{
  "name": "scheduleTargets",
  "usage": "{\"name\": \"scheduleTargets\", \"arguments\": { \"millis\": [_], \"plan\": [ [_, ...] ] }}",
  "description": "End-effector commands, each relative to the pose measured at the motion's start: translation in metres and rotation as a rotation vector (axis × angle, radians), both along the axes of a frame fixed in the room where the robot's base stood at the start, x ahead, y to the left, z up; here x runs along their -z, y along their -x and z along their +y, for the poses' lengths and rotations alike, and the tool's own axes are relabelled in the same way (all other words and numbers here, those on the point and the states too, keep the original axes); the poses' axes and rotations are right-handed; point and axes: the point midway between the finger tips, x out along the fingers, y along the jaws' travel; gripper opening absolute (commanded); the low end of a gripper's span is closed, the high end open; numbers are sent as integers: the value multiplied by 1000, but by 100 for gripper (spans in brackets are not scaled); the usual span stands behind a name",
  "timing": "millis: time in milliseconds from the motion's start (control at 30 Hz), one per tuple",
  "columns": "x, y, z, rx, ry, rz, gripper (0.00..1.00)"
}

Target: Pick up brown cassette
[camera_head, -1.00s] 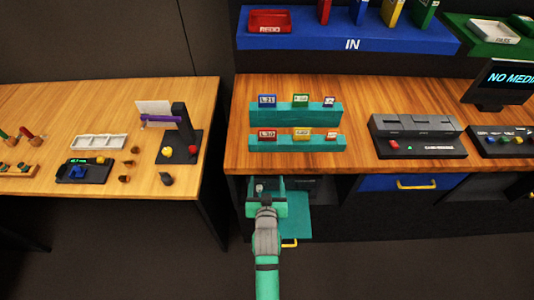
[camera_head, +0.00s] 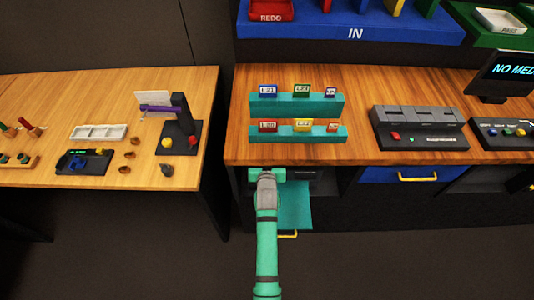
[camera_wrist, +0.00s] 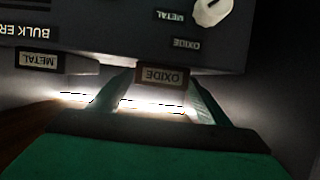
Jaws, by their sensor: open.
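A brown-edged block with an OXIDE label, which looks like the brown cassette (camera_wrist: 162,74), sticks out of a dark unit marked BULK ER... in the wrist view. The lettering is upside down there. My gripper (camera_wrist: 161,84) is open, with one finger to each side of the brown cassette; I cannot tell whether either finger touches it. In the head view my gripper (camera_head: 266,174) is at the opening under the front edge of the right table, and its tips and the brown cassette are hidden.
The dark unit (camera_wrist: 110,30) has a white knob (camera_wrist: 212,12) and a grey METAL-labelled block (camera_wrist: 55,63) to the left. Teal racks (camera_head: 296,104) hold small cassettes on the right table (camera_head: 360,88).

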Motion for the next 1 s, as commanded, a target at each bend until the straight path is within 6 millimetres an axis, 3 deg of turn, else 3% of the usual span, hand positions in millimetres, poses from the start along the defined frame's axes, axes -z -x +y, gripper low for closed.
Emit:
{"name": "scheduleTargets", "arguments": {
  "millis": [100,367,567,1000],
  "plan": [
    [3,-9,0,0,0,0,70],
    [4,-10,-2,1,0,0,70],
    [4,-10,-1,1,0,0,24],
    [-4,-11,0,-1,0,-2,24]
  ]
}}
